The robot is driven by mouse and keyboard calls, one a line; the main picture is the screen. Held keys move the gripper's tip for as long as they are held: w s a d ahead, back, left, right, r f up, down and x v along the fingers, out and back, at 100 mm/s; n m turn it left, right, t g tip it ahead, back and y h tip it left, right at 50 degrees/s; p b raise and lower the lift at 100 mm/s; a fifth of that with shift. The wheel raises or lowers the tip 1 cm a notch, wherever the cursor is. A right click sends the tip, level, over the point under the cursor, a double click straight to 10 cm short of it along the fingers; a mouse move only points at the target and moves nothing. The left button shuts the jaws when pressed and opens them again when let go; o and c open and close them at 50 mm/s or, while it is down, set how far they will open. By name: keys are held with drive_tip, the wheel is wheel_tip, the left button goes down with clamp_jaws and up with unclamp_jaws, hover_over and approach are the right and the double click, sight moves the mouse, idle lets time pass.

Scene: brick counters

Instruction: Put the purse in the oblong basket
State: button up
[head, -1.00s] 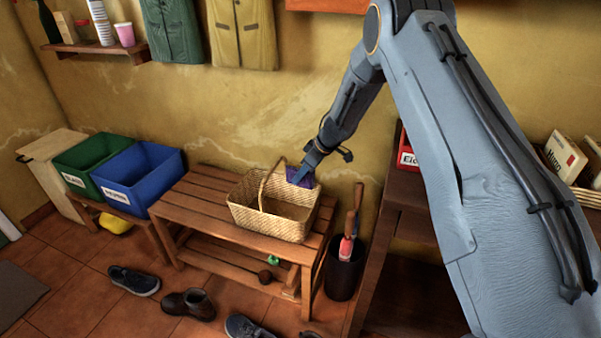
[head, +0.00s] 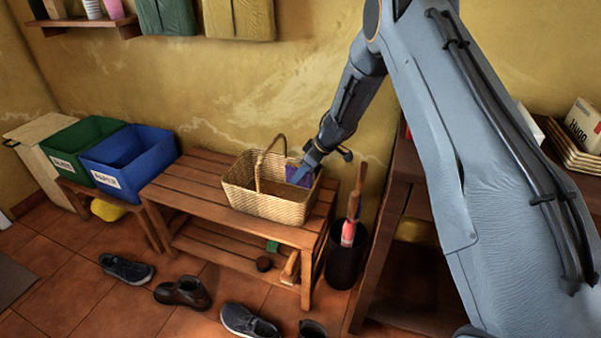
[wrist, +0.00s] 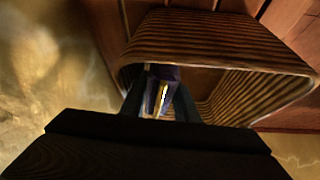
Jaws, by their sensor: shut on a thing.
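The oblong basket (head: 268,207) is woven straw with an arched handle and stands on the slatted wooden bench. My gripper (head: 300,178) reaches down at the basket's right back part. It is shut on the purple purse (head: 292,172), which shows partly behind the fingers, at the level of the basket's rim. In the wrist view the purse (wrist: 163,74) sits between the two dark fingers, over the basket's opening, with the striped basket wall (wrist: 210,45) beyond it. Most of the purse is hidden by my gripper and the basket.
The wooden bench (head: 185,185) has free slats left of the basket. Green (head: 75,140) and blue (head: 125,165) bins stand further left. A black bin (head: 345,262) with long-handled things stands right of the bench. Shoes (head: 183,292) lie on the floor.

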drive_tip(key=shift+f, duration=0.3)
drive_tip(key=o, duration=1.2)
drive_tip(key=p+v, duration=0.1)
drive_tip(key=v, duration=0.6)
drive_tip(key=shift+s+d+r, duration=0.1)
drive_tip(key=shift+d+r, duration=0.1)
drive_tip(key=shift+r, duration=0.15)
